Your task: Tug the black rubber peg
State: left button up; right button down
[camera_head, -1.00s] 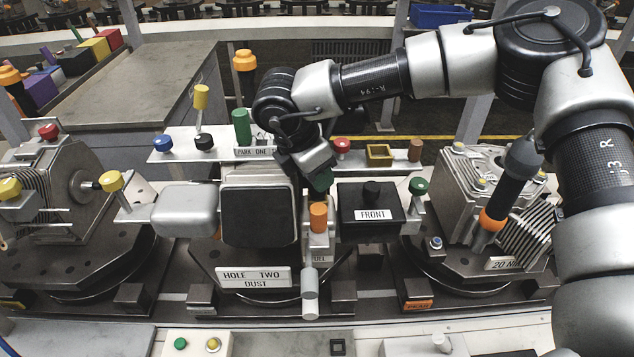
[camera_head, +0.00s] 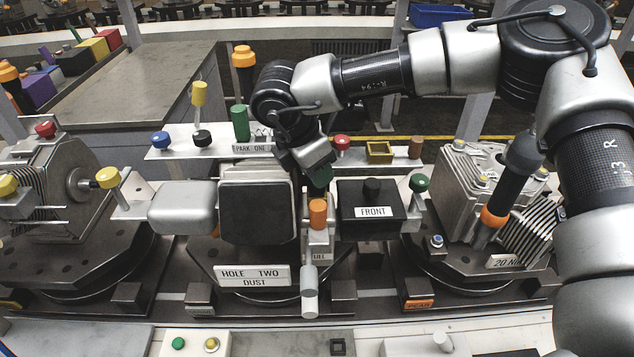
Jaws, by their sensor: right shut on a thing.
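My right gripper (camera_head: 317,186) points down at the middle fixture, just behind an upright orange cylinder (camera_head: 317,212). It is shut on a small dark piece that looks like the black rubber peg; the gripper hides most of it, so how deep it sits cannot be told. The middle fixture carries a large dark square plate (camera_head: 259,212) left of the gripper and a sign reading HOLE TWO DUST (camera_head: 252,276). A black box marked FRONT (camera_head: 370,213) with a black knob stands right of the gripper. My left gripper is not in view.
A rail (camera_head: 175,153) behind the fixture carries blue, black, green and red knobs and a small yellow tray (camera_head: 380,152). Finned fixtures stand at left (camera_head: 62,195) and right (camera_head: 480,190). A black tool with an orange collar (camera_head: 494,216) stands at the right fixture.

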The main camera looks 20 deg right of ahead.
jog(key=c, duration=0.7)
grip_release()
